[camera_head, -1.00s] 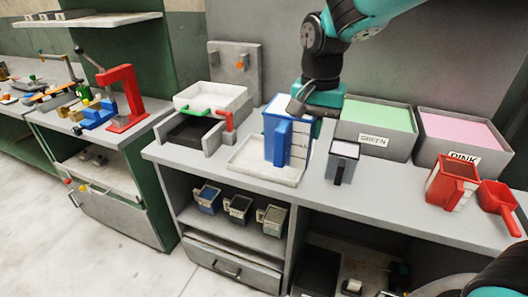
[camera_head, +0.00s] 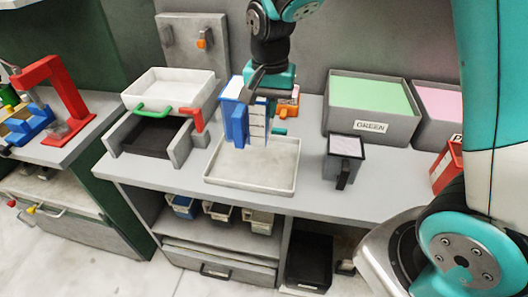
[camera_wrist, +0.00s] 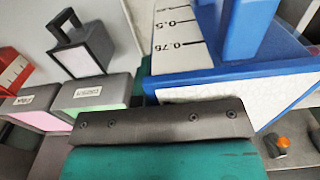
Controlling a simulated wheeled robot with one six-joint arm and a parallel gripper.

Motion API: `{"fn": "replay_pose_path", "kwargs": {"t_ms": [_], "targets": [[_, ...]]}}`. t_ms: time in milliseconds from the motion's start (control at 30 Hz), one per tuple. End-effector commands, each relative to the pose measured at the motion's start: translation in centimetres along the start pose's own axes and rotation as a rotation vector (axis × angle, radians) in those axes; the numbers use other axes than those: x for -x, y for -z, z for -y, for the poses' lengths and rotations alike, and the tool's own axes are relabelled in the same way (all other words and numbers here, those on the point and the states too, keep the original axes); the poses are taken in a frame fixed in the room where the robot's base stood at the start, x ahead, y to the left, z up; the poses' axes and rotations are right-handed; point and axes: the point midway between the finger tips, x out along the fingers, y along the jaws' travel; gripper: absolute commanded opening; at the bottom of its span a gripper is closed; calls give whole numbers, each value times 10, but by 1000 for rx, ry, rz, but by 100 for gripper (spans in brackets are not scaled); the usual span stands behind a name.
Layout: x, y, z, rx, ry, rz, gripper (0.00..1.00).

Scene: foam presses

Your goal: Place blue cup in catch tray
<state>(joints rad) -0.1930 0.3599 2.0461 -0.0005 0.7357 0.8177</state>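The blue cup (camera_head: 232,122), with a white scale panel and a blue handle, is at the back left of the catch tray (camera_head: 286,180) in the head view. The tray is a shallow pale tray on the grey bench, and its front part is bare. My gripper (camera_head: 258,80) is at the top of the cup and shut on it. In the wrist view the cup (camera_wrist: 232,72) fills the upper right, close against my dark finger pad (camera_wrist: 160,120). I cannot tell whether the cup's base touches the tray.
A dark cup (camera_head: 342,160) stands right of the tray. Behind it are the green bin (camera_head: 372,125) and the pink bin (camera_head: 437,105). A press with a white box (camera_head: 170,92) and red lever (camera_head: 197,120) stands left. An orange item (camera_head: 289,100) is behind the blue cup.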

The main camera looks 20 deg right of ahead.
Motion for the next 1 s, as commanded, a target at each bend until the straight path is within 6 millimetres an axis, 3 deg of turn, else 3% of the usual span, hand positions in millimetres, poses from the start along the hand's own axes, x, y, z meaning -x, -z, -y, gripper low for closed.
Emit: {"fn": "replay_pose_path", "kwargs": {"t_ms": [200, 333, 767, 1000], "targets": [[-62, -1, -2, -1, -6, 5, 0], [-89, 0, -2, -2, -3, 3, 0], [-140, 1, -2, -4, -2, 2, 0], [-145, 2, -2, -4, 1, -1, 0]]}}
